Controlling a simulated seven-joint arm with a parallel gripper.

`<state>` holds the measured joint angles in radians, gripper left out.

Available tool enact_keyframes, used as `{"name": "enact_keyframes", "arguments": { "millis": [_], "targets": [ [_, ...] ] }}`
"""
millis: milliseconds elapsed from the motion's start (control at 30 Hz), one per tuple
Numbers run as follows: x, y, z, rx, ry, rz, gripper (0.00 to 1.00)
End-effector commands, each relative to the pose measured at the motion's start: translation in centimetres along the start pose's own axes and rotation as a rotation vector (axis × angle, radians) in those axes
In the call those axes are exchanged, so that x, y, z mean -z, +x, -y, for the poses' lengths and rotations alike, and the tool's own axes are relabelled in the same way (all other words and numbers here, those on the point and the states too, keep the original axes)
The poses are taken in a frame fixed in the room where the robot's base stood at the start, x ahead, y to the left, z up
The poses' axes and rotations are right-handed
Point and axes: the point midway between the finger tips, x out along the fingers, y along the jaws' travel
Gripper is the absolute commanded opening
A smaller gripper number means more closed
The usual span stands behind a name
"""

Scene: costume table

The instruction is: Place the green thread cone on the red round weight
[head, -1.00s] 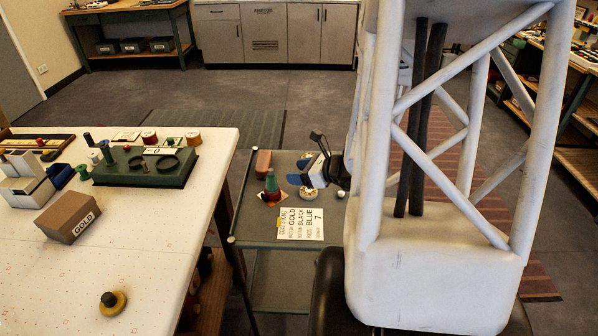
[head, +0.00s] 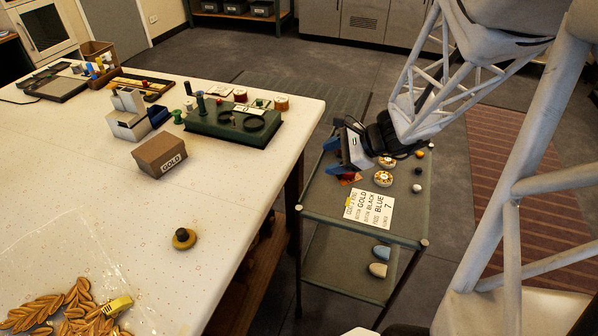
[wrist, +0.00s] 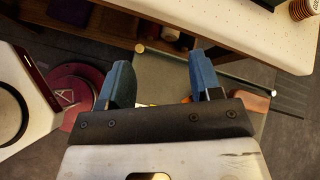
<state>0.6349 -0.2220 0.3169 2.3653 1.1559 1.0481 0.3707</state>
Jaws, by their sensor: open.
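The green thread cone stood on the small cart in the earlier head view, but I cannot make it out now; my gripper covers that part of the cart. A reddish patch (head: 350,178) shows just under my gripper, and I cannot tell whether it is the red round weight. My gripper (head: 332,146) is over the cart's far left part, its blue fingers pointing left. In the wrist view, the fingers (wrist: 160,85) are wide apart with cart top visible between them. No held thing shows; the gripper's body hides the lower part of that gap.
The cart (head: 318,198) carries a printed card (head: 369,207), round pieces (head: 384,178) and small balls. The white table (head: 235,190) is at left, with a green stand (head: 232,124), a GOLD box (head: 161,154) and a black-and-yellow knob (head: 184,238). Its front middle is mostly clear.

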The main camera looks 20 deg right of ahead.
Motion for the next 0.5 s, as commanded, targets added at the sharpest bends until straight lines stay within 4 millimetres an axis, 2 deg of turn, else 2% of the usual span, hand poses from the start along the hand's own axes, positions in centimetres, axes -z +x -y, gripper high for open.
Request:
{"name": "enact_keyframes", "arguments": {
  "millis": [33, 200, 500],
  "targets": [
    [-1.4, 0.3, -0.7, -0.039, -0.066, -0.011, 0.59],
    [-5.0, 0.8, -3.0, -0.171, -0.289, -0.058, 0.59],
    [-10.1, 0.5, -7.2, -0.385, -0.694, -0.136, 0.59]
  ]
}}
